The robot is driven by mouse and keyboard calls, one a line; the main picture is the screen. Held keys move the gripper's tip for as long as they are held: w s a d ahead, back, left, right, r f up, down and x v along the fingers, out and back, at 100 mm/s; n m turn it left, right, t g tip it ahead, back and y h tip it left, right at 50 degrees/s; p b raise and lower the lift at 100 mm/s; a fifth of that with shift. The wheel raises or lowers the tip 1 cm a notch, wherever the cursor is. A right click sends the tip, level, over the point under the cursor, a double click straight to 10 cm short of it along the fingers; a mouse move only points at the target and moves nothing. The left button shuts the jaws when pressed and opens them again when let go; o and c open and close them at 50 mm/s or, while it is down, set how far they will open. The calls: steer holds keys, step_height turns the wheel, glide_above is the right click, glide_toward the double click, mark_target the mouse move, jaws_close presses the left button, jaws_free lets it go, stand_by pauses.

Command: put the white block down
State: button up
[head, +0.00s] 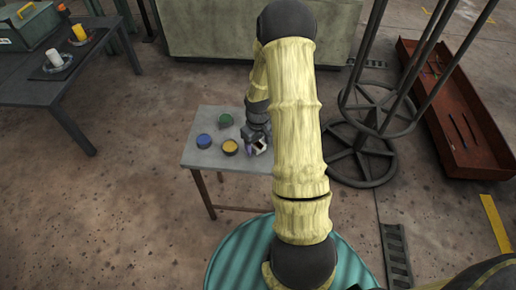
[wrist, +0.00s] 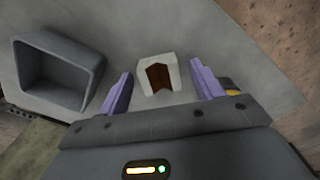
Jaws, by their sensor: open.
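The white block (wrist: 143,72) is pale with a brown notched face. In the wrist view it sits on the grey tabletop, between the two purple fingers of my gripper (wrist: 161,72) or just beyond their tips. A gap shows on each side, and neither finger appears to touch it. My gripper is open. In the head view my gripper (head: 257,147) is low over the small grey table (head: 203,155), with a pale bit of the block (head: 262,148) by its fingers. My arm hides the table's right part.
Blue (head: 204,141), green (head: 225,120) and yellow (head: 230,147) round pots stand left of my gripper. A grey open-fronted box (wrist: 60,78) is left of the block in the wrist view. A dark table (head: 60,85) with candles stands far left; a metal wheel stand (head: 375,150) is right.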

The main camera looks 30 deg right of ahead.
mark_target(258, 146)
steer(key=shift+f, duration=0.15)
steer(key=shift+c, duration=0.4)
steer(key=c, duration=1.3)
step_height(258, 146, up, 10)
steer(key=p, duration=0.2)
